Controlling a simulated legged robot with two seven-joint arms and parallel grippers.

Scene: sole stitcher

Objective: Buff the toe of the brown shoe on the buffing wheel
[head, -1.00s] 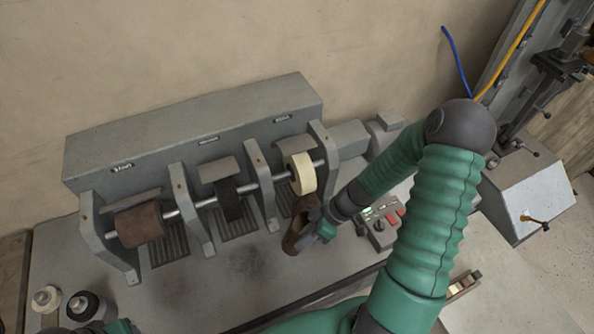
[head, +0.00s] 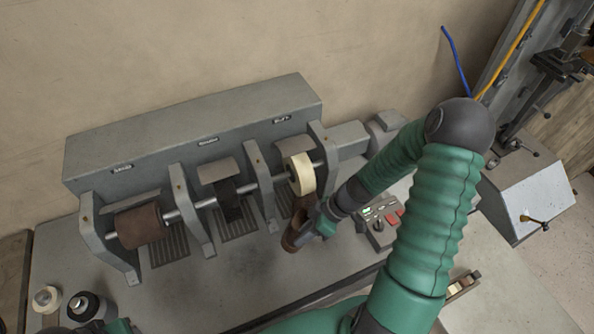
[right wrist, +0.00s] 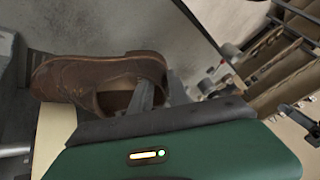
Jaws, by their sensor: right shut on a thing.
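The brown shoe (head: 293,238) is held by my right gripper (head: 312,226), just below and in front of the cream buffing wheel (head: 300,174) at the right end of the shaft. The right wrist view shows the brown shoe (right wrist: 75,80) with its toe to the left. The gripper fingers (right wrist: 150,92) are shut on the shoe at its opening. The cream wheel (right wrist: 52,138) is close by the toe end there; I cannot tell whether they touch. My left gripper is out of view.
A dark wheel (head: 229,200) and a brown roller (head: 141,226) share the shaft, between grey upright brackets. A control panel with buttons (head: 380,222) stands right of the shoe. Spools (head: 85,306) stand at the lower left. The bench front is mostly clear.

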